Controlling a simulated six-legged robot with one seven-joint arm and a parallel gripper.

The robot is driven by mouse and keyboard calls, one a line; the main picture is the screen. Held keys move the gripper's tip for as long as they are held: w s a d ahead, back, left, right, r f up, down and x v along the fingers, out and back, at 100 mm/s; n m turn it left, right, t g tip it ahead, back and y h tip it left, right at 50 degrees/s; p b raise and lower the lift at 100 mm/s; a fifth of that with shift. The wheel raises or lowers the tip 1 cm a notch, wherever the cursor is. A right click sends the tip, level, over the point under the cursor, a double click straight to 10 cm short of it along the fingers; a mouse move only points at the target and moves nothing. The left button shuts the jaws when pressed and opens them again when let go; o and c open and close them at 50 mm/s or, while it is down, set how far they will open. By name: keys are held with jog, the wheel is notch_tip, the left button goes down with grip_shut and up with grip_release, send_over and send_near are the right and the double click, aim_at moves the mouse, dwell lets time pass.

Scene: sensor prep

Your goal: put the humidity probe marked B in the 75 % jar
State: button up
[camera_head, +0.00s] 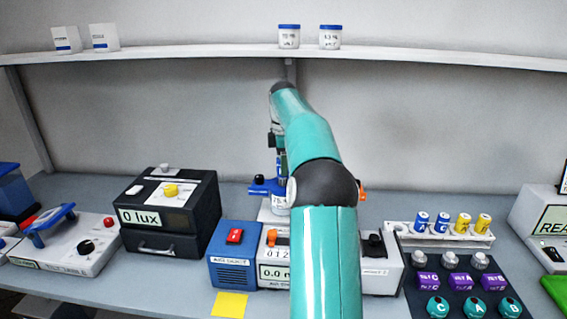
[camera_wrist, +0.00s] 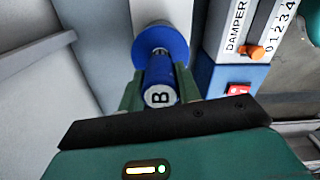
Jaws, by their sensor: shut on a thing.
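A blue cylindrical probe marked B (camera_wrist: 160,93) is between the fingers of my gripper (camera_wrist: 160,82) in the wrist view, its lettered end facing the camera. My gripper is shut on it. The probe's far end meets a round blue collar (camera_wrist: 178,46) on a white body; I cannot tell whether it is inserted or only in front.
A white rack (camera_head: 400,228) holds blue and yellow cylinders at right. A dark tray (camera_head: 460,295) carries lettered purple and teal pieces. A black 0 lux box (camera_head: 190,235) stands left. A blue box (camera_head: 228,275) with a red switch stands beside a white instrument (camera_head: 275,272).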

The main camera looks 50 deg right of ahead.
jog(key=shift+f, duration=1.45)
dwell(2.3)
jog(key=o, duration=1.3)
jog(key=shift+o, duration=0.2)
jog(key=shift+r, duration=4)
